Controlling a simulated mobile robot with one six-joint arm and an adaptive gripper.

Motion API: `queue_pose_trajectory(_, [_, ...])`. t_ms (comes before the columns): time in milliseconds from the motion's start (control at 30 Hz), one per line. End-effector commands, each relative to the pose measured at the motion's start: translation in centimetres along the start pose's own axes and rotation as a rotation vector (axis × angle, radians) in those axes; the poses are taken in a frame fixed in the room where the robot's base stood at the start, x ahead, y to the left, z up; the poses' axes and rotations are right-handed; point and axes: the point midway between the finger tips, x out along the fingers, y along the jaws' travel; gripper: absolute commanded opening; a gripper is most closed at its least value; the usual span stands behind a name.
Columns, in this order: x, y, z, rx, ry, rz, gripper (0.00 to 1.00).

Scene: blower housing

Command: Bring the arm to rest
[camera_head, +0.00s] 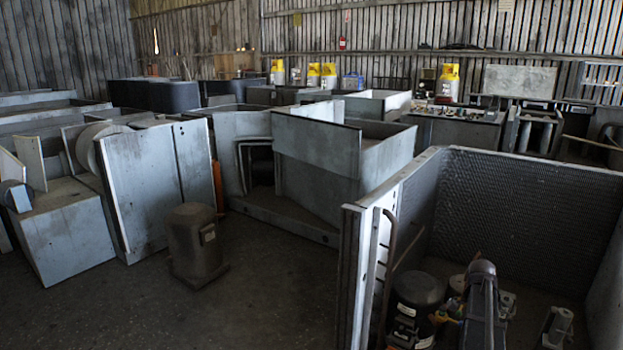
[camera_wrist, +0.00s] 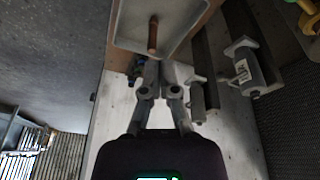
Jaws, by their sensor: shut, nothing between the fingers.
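My gripper (camera_wrist: 161,72) shows in the wrist view, reaching up from the bottom middle. Its fingers are shut with nothing between them. Just beyond the fingertips is a pale, frame-edged panel or tray (camera_wrist: 185,38) with a short copper-coloured rod (camera_wrist: 153,36). I cannot tell whether the fingertips touch it. In the head view my gripper cannot be made out clearly. An open metal housing (camera_head: 520,205) with mesh-lined walls stands at the right there.
Inside the housing are a black compressor (camera_head: 415,290) and a small grey fitting (camera_head: 556,326). Grey cylinders (camera_wrist: 243,68) lie right of my fingers in the wrist view. A lidded grey canister (camera_head: 193,240) stands on the floor. Open floor (camera_head: 265,285) lies left of the housing.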

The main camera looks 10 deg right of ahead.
Motion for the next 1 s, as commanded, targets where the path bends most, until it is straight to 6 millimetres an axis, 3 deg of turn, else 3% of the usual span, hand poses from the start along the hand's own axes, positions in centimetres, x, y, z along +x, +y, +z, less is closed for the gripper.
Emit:
queue_pose_trajectory(267, [-1.8,0.4,6.9,-0.226,-0.028,-0.029,0.0])
queue_pose_trajectory(467, [-3.7,1.4,14.3,-0.488,-0.056,-0.065,0.0])
queue_pose_trajectory(767, [-6.4,4.5,24.5,-0.885,-0.092,-0.12,0.0])
queue_pose_trajectory(1000, [-8.2,8.2,31.8,-1.204,-0.115,-0.169,0.0])
